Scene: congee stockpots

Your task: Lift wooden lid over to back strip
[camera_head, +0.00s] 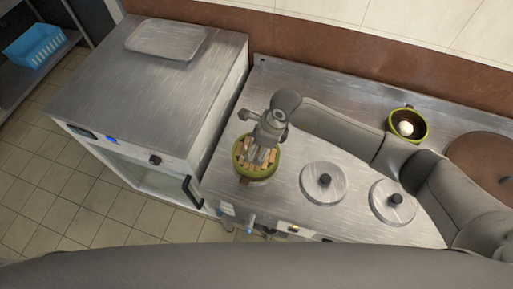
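My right gripper (262,157) points down over a green-rimmed round pot (242,172) whose top shows brown, wood-like pieces. Its fingers cover part of these pieces, and I cannot tell whether they touch or grip anything. A large brown round disc (482,160), possibly the wooden lid, lies at the right edge of the steel counter, partly cut off by the frame and close to my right arm. My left gripper is not in view.
Two round steel lids with black knobs (323,183) (393,201) sit in the counter. A small green-rimmed pot with a white item (407,125) stands at the back right. A steel cabinet (150,85) with a flat tray on top stands left. A blue basket (35,46) is on a shelf.

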